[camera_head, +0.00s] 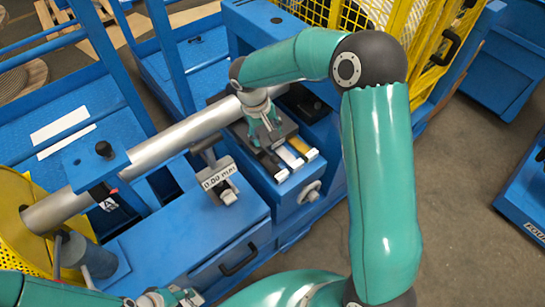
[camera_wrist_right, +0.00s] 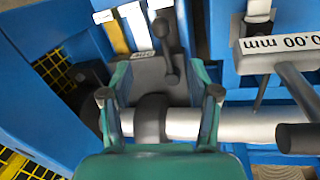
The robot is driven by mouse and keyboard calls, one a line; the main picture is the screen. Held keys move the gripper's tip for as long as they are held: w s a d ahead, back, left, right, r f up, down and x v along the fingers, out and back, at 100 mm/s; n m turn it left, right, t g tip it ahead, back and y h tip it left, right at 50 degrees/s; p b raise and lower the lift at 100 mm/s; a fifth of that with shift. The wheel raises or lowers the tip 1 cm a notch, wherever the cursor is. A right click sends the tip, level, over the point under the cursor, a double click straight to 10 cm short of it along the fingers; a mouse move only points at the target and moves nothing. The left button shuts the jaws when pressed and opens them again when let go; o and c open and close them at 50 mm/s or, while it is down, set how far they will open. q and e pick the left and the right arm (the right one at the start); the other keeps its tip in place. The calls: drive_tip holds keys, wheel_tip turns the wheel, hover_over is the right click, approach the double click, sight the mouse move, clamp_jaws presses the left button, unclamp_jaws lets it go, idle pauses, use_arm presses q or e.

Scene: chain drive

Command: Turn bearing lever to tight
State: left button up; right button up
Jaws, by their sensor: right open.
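The bearing lever (camera_wrist_right: 167,50) is a dark grey handle with a round knob, standing out from a grey bearing block (camera_wrist_right: 145,75) in the right wrist view. The block sits beside the silver shaft (camera_wrist_right: 195,122), which also shows in the head view (camera_head: 170,145). My right gripper (camera_wrist_right: 160,95) is open, its fingers spread on either side of the block, with the lever just beyond the fingertips. In the head view my right gripper (camera_head: 266,137) hangs over the block and hides most of the lever. My left gripper (camera_head: 178,297) is partly visible at the bottom edge; its jaws are unclear.
White and yellow label strips (camera_head: 300,148) lie in front of the block. A gauge reading 0.00 mm (camera_head: 217,178) stands left of it, near the shaft. A black-knobbed blue bracket (camera_head: 97,160) crosses the shaft. Yellow mesh guarding (camera_head: 345,15) stands behind.

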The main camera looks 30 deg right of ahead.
sight(274, 156)
drive_tip(key=f+b, duration=0.2)
drive_tip(key=f, duration=0.2)
drive_tip(key=d+f+b, duration=0.1)
drive_tip(key=f+b, duration=0.1)
drive_tip(key=f, duration=0.2)
drive_tip(key=d+f+b, duration=0.1)
drive_tip(key=f+b, duration=0.1)
drive_tip(key=f, duration=0.2)
drive_tip(key=shift+s+d+f, duration=0.1)
drive_tip(key=shift+d+f, duration=0.15)
drive_tip(key=shift+f, duration=0.5)
clamp_jaws()
